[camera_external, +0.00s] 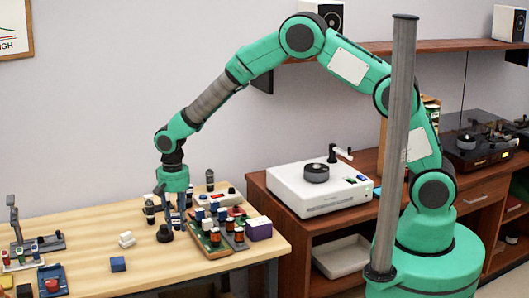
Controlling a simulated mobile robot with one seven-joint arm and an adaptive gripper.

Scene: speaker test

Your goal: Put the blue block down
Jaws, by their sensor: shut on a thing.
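My gripper (173,222) points straight down over the table's right half. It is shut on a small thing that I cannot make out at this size. A blue block (118,264) lies on the bare wood near the table's front edge, left of my gripper and apart from it. Smaller blue-topped pieces (199,212) stand among others just right of my gripper. A dark round knob-like piece (164,234) shows right at the fingertips; I cannot tell whether they touch it.
The wooden table (80,240) holds a crowded tray (212,250), a purple box (258,228) and white pieces (126,239). Small stands and a blue tray (52,280) are at the left. Bare wood surrounds the blue block. A white device (320,190) stands on the cabinet.

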